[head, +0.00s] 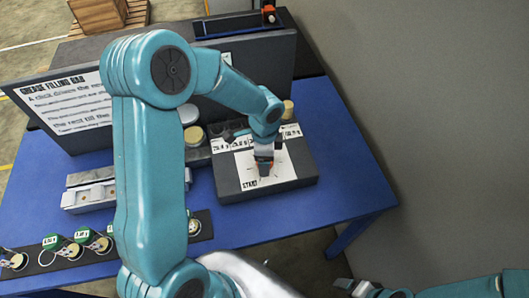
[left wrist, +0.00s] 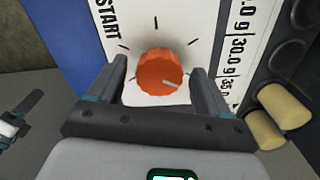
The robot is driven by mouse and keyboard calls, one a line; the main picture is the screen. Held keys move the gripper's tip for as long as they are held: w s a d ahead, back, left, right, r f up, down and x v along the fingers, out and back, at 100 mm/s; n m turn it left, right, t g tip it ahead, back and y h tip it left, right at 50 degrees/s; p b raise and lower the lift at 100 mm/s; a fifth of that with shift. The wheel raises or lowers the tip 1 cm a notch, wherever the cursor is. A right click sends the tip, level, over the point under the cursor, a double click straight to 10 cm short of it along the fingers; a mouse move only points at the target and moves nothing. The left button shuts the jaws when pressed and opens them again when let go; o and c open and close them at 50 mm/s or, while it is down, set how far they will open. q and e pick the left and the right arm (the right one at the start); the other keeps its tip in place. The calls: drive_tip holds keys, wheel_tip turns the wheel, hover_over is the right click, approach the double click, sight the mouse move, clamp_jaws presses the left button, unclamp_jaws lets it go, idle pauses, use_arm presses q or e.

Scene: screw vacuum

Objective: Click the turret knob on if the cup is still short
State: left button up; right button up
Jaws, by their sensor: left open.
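The orange turret knob (left wrist: 163,72) sits on a white dial panel marked START, with a pale pointer mark at its lower right. In the head view the grey box with this panel (head: 240,172) stands on the blue table, the knob mostly hidden by my gripper. My left gripper (left wrist: 157,68) is open, one finger on each side of the knob; contact cannot be told. It also shows in the head view (head: 264,165). My right gripper (head: 362,289) shows only partly at the bottom, its jaws unclear. Several small pale cups (head: 16,261) with green readouts sit on a black strip; which cup is meant is unclear.
A grey board with a grease filling sign (head: 62,100) stands behind the table's left. A pale metal block (head: 88,196) lies left of my arm. Yellowish cylinders (left wrist: 284,106) stand beside the panel. The table's right side (head: 345,180) is clear, near a grey wall.

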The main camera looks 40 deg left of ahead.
use_arm(q)
wheel_tip(320, 180, up, 16)
drive_tip(key=shift+r+b, duration=0.15)
drive_tip(key=shift+b, duration=0.15)
drive_tip(key=shift+s, duration=0.1)
idle(0.5)
